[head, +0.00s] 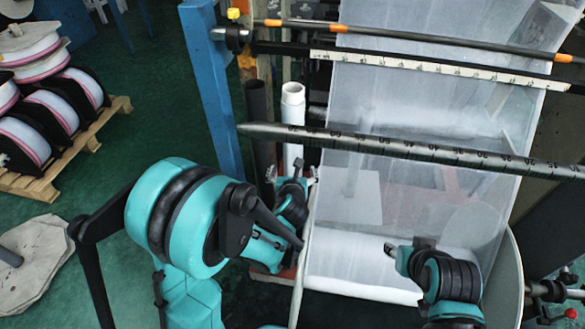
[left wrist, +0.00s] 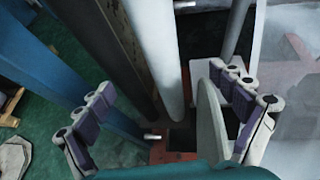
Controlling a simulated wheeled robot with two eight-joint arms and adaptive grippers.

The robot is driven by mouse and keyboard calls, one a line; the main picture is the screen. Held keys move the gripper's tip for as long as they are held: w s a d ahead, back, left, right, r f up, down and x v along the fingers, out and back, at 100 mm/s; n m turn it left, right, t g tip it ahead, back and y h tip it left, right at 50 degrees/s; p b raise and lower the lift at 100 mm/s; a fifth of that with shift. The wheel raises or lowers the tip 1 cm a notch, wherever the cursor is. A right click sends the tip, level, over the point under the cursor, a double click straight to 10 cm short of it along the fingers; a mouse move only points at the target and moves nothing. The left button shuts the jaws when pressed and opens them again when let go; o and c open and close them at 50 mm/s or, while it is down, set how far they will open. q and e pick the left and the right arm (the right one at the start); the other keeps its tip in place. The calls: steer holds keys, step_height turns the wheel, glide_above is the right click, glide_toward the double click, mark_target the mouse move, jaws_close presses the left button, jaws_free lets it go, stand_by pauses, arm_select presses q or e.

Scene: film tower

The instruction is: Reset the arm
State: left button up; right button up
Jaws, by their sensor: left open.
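My left arm comes in from the lower left in the head view, teal with black joints. Its gripper (head: 291,178) points away, beside the lower end of a white tube (head: 292,120). In the left wrist view the two fingers of my left gripper (left wrist: 160,82) are spread wide apart with nothing held between them. The white tube (left wrist: 155,50) runs through the gap between them, behind the fingers; I cannot tell whether anything touches.
A blue post (head: 212,90) and a dark tube (head: 258,130) stand by the left gripper. A graduated bar (head: 400,148) crosses before the translucent film sheet (head: 410,95). A pallet (head: 40,185) with film rolls (head: 50,110) is far left. Green floor (head: 140,80) between is open.

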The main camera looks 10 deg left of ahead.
stand_by(0.5)
arm_select(q)
steer(key=s+a+r+n+g, duration=0.1)
steer(key=s+r+n, duration=0.1)
steer(key=s+n, duration=0.6)
steer(key=s+a+r+n+g+h, duration=0.1)
steer(key=s+a+r+n+g, duration=0.1)
steer(key=s+n, duration=0.6)
steer(key=s+a+r+n+g+h, duration=0.1)
steer(key=s+n, duration=0.7)
steer(key=n, duration=1)
steer(key=shift+s+a+r+g, duration=0.2)
steer(key=shift+a+r+g, duration=0.4)
steer(key=shift+a+r, duration=0.2)
